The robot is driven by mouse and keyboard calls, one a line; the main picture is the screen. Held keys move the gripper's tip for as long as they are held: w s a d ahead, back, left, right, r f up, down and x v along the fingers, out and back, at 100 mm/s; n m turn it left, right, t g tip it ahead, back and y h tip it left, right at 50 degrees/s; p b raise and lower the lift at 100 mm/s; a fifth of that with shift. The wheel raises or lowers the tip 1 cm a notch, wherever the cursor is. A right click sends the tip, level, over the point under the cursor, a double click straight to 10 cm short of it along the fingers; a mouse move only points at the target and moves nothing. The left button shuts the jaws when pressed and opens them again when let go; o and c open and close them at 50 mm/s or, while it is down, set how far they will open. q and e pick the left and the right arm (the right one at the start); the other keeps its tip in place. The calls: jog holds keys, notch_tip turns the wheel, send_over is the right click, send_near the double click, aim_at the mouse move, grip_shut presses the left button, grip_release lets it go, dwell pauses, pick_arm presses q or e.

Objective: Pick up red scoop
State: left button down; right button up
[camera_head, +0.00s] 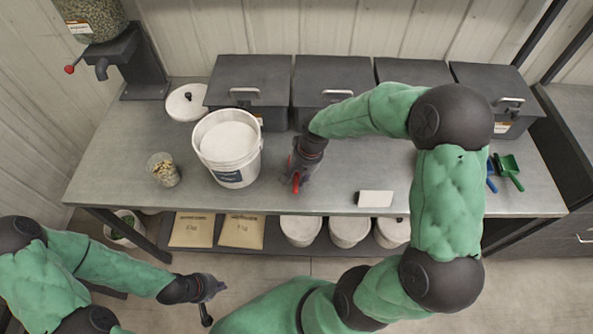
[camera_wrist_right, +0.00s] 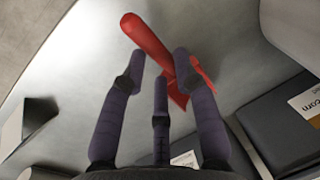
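The red scoop (camera_wrist_right: 150,43) lies on the grey bench, seen in the right wrist view with its handle toward the top left and its head partly hidden behind a finger. In the head view only a bit of the scoop (camera_head: 296,183) shows at my right gripper. My right gripper (camera_wrist_right: 160,66) points down over it, its fingers spread on both sides of the handle; I cannot tell whether they touch it. The right gripper also shows in the head view (camera_head: 300,176). My left gripper (camera_head: 213,302) is empty, its fingers apart, in front of the bench.
A white bucket (camera_head: 232,178) of white powder stands just left of my right gripper. A clear cup (camera_head: 163,169), a round white lid (camera_head: 186,103) and dark bins (camera_head: 249,77) stand near. A white block (camera_head: 375,199) and blue and green scoops (camera_head: 509,168) lie to the right.

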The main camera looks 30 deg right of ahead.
aim_at(297, 179)
jog(key=f, duration=0.3)
jog(key=shift+w+a+f+b, duration=0.1)
jog(key=shift+w+a+b, duration=0.15)
jog(key=shift+b, duration=0.1)
grip_shut()
notch_tip(297, 179, up, 10)
jog(key=p, duration=0.2)
jog(key=shift+p, duration=0.35)
jog(key=shift+c, duration=2.1)
grip_release()
grip_shut()
